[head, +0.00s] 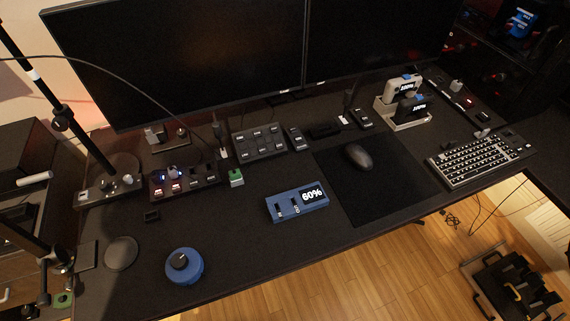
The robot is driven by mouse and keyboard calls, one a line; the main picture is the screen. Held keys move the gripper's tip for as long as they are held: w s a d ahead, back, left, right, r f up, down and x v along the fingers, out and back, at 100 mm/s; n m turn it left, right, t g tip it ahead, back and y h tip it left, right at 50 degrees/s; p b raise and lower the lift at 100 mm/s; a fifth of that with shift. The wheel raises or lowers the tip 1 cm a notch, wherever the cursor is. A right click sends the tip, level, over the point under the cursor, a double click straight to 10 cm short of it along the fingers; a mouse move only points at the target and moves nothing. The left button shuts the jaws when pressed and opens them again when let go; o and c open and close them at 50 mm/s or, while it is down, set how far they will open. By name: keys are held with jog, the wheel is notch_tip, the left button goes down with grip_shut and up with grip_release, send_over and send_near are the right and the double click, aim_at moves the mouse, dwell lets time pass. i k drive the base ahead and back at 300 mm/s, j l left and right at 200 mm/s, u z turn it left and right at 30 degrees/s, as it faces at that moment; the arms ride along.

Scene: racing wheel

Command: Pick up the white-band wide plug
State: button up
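I cannot single out the white-band wide plug with certainty at this size. One small dark upright piece with a white patch at its foot (343,119) stands below the right monitor, near the middle of the desk's back. A similar dark piece with a pale patch (222,152) stands below the left monitor, beside the button box. Both are too small to tell whether they are plugs. My gripper is not recognisable in the head view.
The dark desk (235,245) has bare room at its front. A blue box reading 60% (285,207), a blue knob (184,267), a mouse (358,156) and a keyboard (480,157) lie on it. Monitors (180,60) stand behind; a thin arm (55,105) rises at left.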

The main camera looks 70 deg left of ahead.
aim_at(235, 176)
jog(key=i+u, duration=0.15)
jog(key=u, duration=0.25)
jog(key=i+u, duration=0.1)
jog(key=u, duration=0.25)
jog(key=i+l+u, duration=0.1)
jog(key=u, duration=0.3)
jog(key=i+l+u, duration=0.1)
jog(key=u, duration=0.25)
jog(key=j+u, duration=0.15)
jog(key=u, duration=2)
jog(key=i+u, duration=0.35)
jog(key=u, duration=0.15)
